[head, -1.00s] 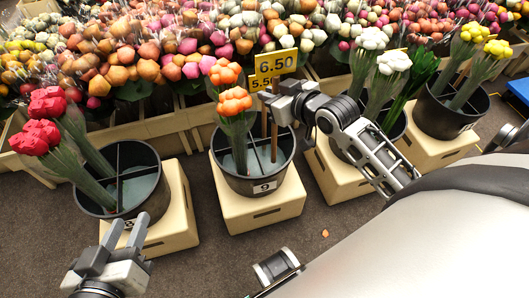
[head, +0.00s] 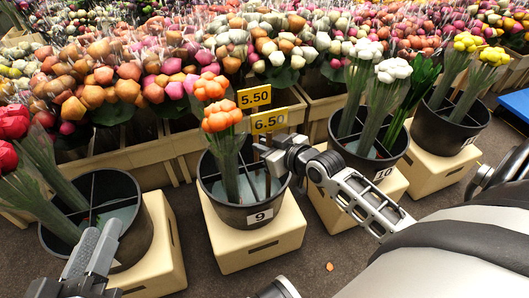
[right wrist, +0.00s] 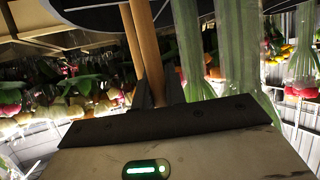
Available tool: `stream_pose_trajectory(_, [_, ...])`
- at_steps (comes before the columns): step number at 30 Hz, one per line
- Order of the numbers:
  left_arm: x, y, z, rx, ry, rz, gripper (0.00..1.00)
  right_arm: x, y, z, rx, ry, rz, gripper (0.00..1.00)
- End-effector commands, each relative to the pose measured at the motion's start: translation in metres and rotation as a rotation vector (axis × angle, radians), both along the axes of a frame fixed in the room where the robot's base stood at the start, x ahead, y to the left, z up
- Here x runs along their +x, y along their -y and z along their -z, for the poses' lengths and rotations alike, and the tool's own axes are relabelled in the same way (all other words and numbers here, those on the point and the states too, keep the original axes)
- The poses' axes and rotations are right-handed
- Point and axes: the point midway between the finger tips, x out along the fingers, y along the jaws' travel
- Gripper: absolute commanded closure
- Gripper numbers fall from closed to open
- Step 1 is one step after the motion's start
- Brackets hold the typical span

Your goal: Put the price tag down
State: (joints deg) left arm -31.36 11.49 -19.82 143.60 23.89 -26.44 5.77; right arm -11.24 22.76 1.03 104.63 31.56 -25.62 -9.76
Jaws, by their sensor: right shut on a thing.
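The yellow 6.50 price tag (head: 269,121) is upright above the black bucket marked 9 (head: 258,218). Its wooden stick runs down into the bucket. My right gripper (head: 268,152) is shut on this stick at the bucket's back rim. A second yellow tag reading 5.50 (head: 254,97) stands just behind and above. In the right wrist view two wooden sticks (right wrist: 146,45) run close together by the jaws; the stick's lower end cannot be made out. My left gripper (head: 98,252) is open and empty, in front of the left bucket.
Orange tulip bunches (head: 221,116) stand in bucket 9, left of the sticks. The left bucket (head: 128,240) holds red tulips, and bucket 10 (head: 388,169) holds white ones. Packed flower crates (head: 150,154) line the back.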

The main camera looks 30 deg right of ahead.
Motion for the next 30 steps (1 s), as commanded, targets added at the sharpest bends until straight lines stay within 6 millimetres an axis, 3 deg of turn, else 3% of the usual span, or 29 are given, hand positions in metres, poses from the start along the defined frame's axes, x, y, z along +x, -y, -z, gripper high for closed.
stream_pose_trajectory(11, [0.001,0.000,-0.002,-0.011,0.011,0.000,0.64,0.000,0.000,0.006,-0.001,0.002,0.000,1.00])
stream_pose_trajectory(12, [0.001,0.000,-0.003,-0.009,0.017,-0.001,0.64,0.000,0.000,0.006,-0.001,0.002,0.000,0.84])
stream_pose_trajectory(14, [0.001,0.000,-0.003,-0.009,0.017,-0.001,0.64,0.000,0.000,0.006,-0.001,0.002,0.000,0.68])
stream_pose_trajectory(15, [0.001,0.000,-0.003,-0.009,0.017,-0.001,0.64,0.000,0.000,0.006,-0.001,0.002,0.000,0.65])
stream_pose_trajectory(25, [0.001,0.000,-0.005,-0.012,0.011,0.001,0.64,-0.001,0.000,0.001,0.000,0.001,0.000,0.65])
stream_pose_trajectory(30, [0.001,-0.001,-0.010,0.027,0.003,-0.004,0.64,-0.025,0.004,-0.010,-0.003,-0.003,-0.001,0.65])
